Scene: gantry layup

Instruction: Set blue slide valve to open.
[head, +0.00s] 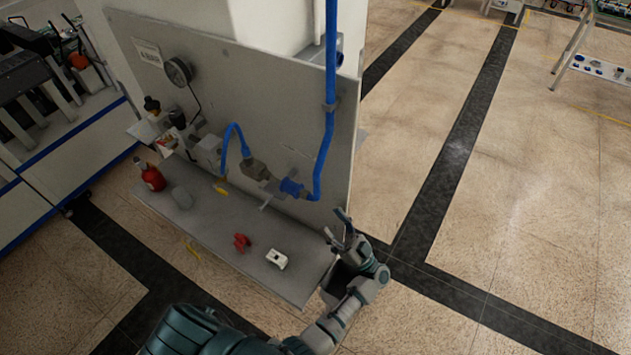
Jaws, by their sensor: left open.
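The blue slide valve (291,188) is a small blue fitting on the grey panel, at the lower end of the blue pipe, next to a grey fitting. Its exact slide position is too small to tell. My left gripper (338,228) is open and empty, fingers pointing up, near the right end of the shelf below the panel. It is to the right of and below the valve, apart from it. My right gripper is not in view.
The blue pipe (329,120) runs down the panel (225,75), which has a gauge (178,71). The shelf (225,232) holds a red bottle (150,176), a red part (241,242) and a white part (277,259).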

